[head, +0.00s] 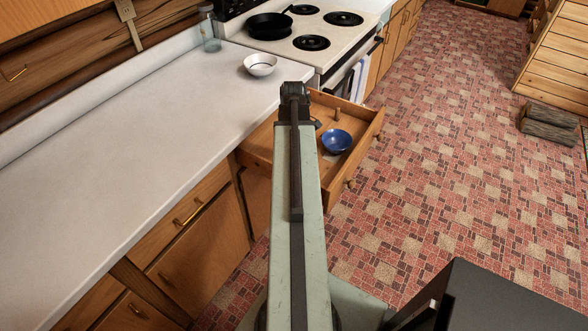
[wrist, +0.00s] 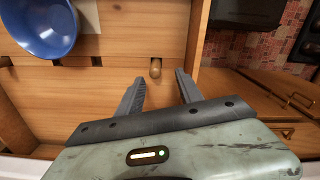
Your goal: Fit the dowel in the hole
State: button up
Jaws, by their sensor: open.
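A short light-wood dowel (wrist: 155,68) shows in the wrist view inside the open drawer, just beyond and between my fingertips. In the head view my gripper (head: 293,90) is mostly hidden by my arm. Small dark openings (wrist: 97,61) show in the wood left of the dowel; I cannot tell which is the hole.
The drawer (head: 365,150) stands pulled out under the white counter (head: 130,120). A blue bowl (head: 337,141) sits in it, at upper left in the wrist view (wrist: 42,25). A white bowl (head: 260,65) stands on the counter near the stove (head: 315,65).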

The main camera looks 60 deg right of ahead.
jog(key=f+b, duration=0.5)
jog(key=shift+s+d+f, duration=0.15)
jog(key=shift+d+f, duration=0.05)
jog(key=shift+d, duration=0.2)
jog(key=shift+r, duration=0.2)
grip_shut()
